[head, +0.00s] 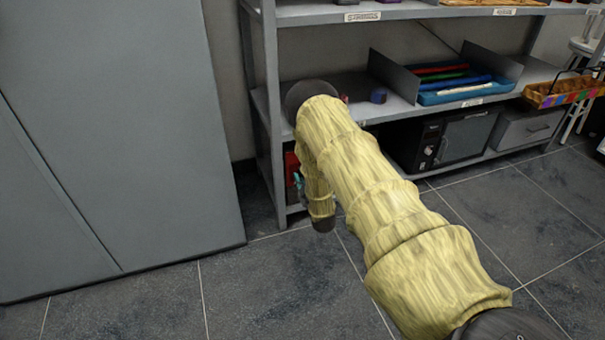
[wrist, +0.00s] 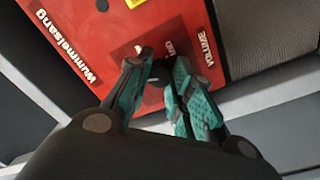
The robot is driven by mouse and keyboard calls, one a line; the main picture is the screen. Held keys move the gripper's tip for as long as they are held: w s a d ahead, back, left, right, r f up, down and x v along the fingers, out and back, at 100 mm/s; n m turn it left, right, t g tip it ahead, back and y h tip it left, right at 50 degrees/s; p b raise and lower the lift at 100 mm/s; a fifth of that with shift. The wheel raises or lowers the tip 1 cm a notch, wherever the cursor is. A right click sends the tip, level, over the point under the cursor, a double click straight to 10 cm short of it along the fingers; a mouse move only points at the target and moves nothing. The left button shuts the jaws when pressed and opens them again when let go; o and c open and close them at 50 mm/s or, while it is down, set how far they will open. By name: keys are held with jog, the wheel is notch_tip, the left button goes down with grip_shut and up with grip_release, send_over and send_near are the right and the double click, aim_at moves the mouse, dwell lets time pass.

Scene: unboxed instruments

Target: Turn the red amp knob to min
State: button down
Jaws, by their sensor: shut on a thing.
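The red amp (wrist: 95,45) fills the upper left of the wrist view, with white lettering on its red panel and a grey speaker cloth to its right. In the head view a narrow red part of the amp (head: 290,168) shows on the bottom shelf behind my arm. My gripper (wrist: 158,68), with teal finger pads, is at the amp's panel. Its fingers are closed around the dark knob (wrist: 154,76), which shows only in part between them. A pale mark is visible there. The knob's setting cannot be read. My gripper shows small in the head view (head: 298,183).
The amp stands at the left end of a grey metal shelf (head: 390,110), near its upright. A black device (head: 428,145) stands farther right on the bottom shelf. A blue tray (head: 465,92) lies above. A grey cabinet (head: 110,130) stands left. The floor in front is clear.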

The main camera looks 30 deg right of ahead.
jog(key=shift+w+a+n+p, duration=0.15)
jog(key=shift+n+p, duration=0.45)
jog(key=shift+n, duration=1.1)
jog(key=c, duration=1.2)
grip_release()
jog(key=shift+a, duration=0.1)
jog(key=shift+c, duration=0.2)
jog(key=shift+d, duration=0.2)
jog(key=v, duration=1.2)
jog(key=shift+d, duration=0.1)
